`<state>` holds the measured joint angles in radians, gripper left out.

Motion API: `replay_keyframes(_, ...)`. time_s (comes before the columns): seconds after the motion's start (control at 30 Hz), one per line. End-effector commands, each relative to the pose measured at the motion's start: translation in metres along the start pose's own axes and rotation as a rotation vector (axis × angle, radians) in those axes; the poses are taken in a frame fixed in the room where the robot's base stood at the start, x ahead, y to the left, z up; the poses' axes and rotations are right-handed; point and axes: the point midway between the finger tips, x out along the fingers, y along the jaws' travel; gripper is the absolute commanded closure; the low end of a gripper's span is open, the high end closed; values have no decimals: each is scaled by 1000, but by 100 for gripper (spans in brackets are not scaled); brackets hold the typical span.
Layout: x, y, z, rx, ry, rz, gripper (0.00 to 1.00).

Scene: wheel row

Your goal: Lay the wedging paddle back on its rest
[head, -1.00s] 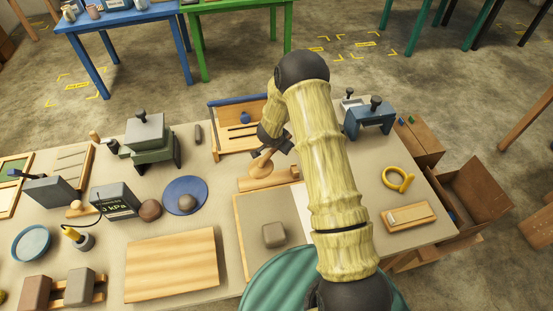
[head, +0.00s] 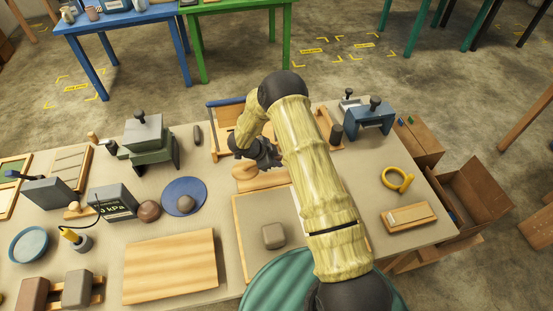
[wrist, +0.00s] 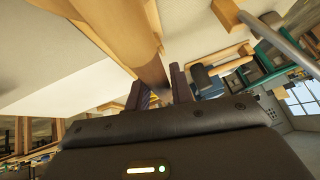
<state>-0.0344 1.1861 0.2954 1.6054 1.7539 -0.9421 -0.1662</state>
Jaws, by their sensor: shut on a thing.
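The wedging paddle (wrist: 112,22) is pale wood, and its handle runs down between my two dark fingers in the wrist view. My gripper (wrist: 162,88) is shut on that handle. In the head view my gripper (head: 268,157) is over the back middle of the bench, just behind a low pale wooden piece (head: 262,181). My arm covers part of that area. I cannot tell which of the wood there is paddle and which is rest, or whether they touch.
A wooden rack with a blue bar (head: 225,103) stands behind my gripper. A canvas-coloured board (head: 245,240) with a grey clay block (head: 273,236) lies in front. A blue disc (head: 185,197) is to the left, and a dark cylinder (head: 336,134) to the right.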

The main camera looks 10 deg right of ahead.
Motion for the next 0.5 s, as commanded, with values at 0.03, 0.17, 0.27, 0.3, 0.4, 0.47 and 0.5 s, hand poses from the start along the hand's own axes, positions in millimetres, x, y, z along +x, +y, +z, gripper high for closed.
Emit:
replay_keyframes(0.03, -2, 0, -2, 2, -3, 2, 100)
replay_keyframes(0.17, 10, 2, 7, 2, -3, 2, 100)
replay_keyframes(0.27, 18, 4, 12, 3, -3, 2, 100)
replay_keyframes(0.3, 21, 5, 14, 3, -3, 2, 100)
replay_keyframes(0.4, 29, 7, 19, 3, -3, 2, 100)
replay_keyframes(0.47, 34, 8, 22, 3, -2, 2, 100)
replay_keyframes(0.5, 37, 9, 24, 4, -2, 2, 100)
